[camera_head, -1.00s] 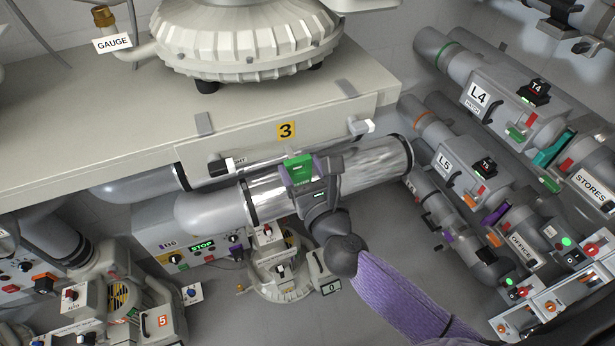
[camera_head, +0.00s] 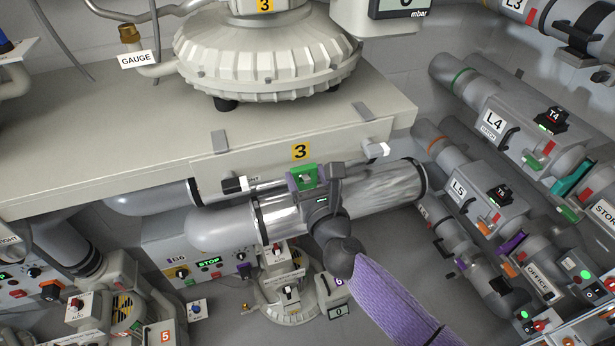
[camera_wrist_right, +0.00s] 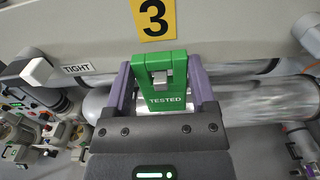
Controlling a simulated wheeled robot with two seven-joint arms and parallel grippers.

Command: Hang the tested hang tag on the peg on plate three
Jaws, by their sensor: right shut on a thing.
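The green hang tag (camera_wrist_right: 164,98), marked TESTED, is between the purple-sided fingers of my right gripper (camera_wrist_right: 163,88) in the right wrist view. The gripper is shut on it. In the head view the tag (camera_head: 304,178) and my right gripper (camera_head: 307,180) are just below the yellow 3 label (camera_head: 301,152) on plate three (camera_head: 340,142). In the wrist view a small grey peg (camera_wrist_right: 159,78) shows in the tag's upper opening. I cannot tell how far it reaches through. My left gripper is not in view.
A shiny pipe (camera_head: 385,188) runs behind and below my right gripper. A black-and-white block (camera_head: 234,184) and a white block (camera_head: 378,150) stick out either side of the 3 label. A ribbed chamber (camera_head: 265,65) stands on the bench above.

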